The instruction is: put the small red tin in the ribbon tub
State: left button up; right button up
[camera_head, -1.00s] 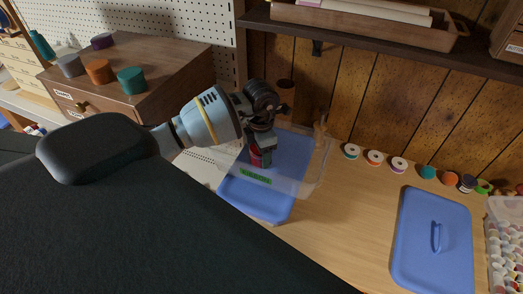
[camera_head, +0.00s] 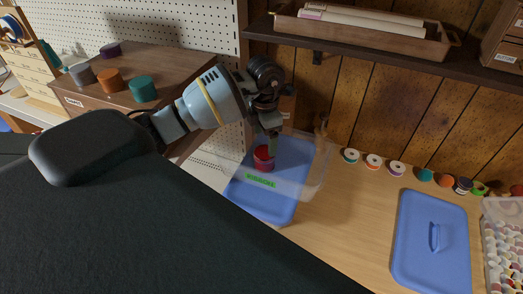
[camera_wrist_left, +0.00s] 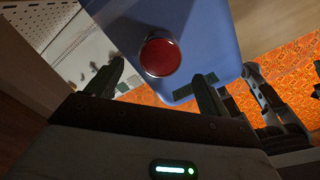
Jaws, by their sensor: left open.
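The small red tin (camera_head: 263,158) sits upright inside the clear ribbon tub (camera_head: 314,178), which has a green label and a blue surface showing through it. My left gripper (camera_head: 273,134) is just above the tin, fingers pointing down and apart. In the left wrist view the tin's round red top (camera_wrist_left: 160,55) lies beyond the open fingertips of the left gripper (camera_wrist_left: 157,78), with nothing between the fingers.
A blue lid with a handle (camera_head: 410,240) lies on the bench to the right. Several thread spools (camera_head: 373,161) stand along the wall. A wooden chest (camera_head: 170,65) with spools on top stands left, and a shelf (camera_head: 400,55) hangs above.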

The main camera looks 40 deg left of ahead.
aim_at(264, 152)
pick_arm(q)
jog(key=shift+s+r, duration=0.1)
jog(key=shift+r, duration=1.9)
